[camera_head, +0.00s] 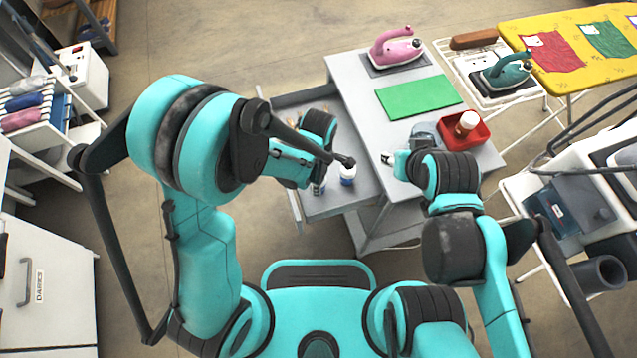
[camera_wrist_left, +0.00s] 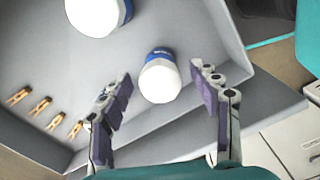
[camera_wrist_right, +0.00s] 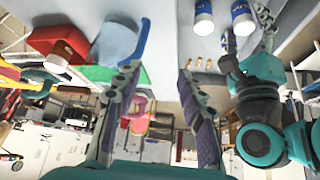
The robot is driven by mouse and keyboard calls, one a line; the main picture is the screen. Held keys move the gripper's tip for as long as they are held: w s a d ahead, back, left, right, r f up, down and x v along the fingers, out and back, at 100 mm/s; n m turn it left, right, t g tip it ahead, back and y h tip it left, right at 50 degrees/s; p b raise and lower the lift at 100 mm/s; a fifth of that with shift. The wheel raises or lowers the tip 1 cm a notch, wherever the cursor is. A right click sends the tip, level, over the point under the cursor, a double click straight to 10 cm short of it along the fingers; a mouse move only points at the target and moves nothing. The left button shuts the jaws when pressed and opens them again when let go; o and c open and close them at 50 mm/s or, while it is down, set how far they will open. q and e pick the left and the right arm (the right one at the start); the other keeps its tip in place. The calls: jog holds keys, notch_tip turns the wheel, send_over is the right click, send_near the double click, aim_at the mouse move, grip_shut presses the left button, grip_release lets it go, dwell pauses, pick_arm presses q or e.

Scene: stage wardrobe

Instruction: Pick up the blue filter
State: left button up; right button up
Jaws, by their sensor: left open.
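Two cylinders with white ends and blue sides, matching the blue filter, stand in a grey drawer. The smaller-looking blue filter (camera_wrist_left: 160,78) in the left wrist view lies between the fingertips of my open left gripper (camera_wrist_left: 158,88), with gaps on both sides. The other blue filter (camera_wrist_left: 97,14) is cut off by the top edge. In the head view one blue filter (camera_head: 347,173) shows beside my left arm, which hides much of the drawer. Both appear in the right wrist view (camera_wrist_right: 242,20). My right gripper (camera_wrist_right: 160,70) is open and empty, near the cart's edge.
Several clothespins (camera_wrist_left: 46,108) lie in the drawer (camera_wrist_left: 45,62). On the cart top are a clear bluish jug (camera_head: 424,131), a red tray (camera_head: 484,137) with a white-capped bottle (camera_head: 467,122), a green mat (camera_head: 418,97) and a pink iron (camera_head: 396,47).

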pick_arm(q)
jog(key=c, duration=1.3)
jog(key=shift+r, duration=0.1)
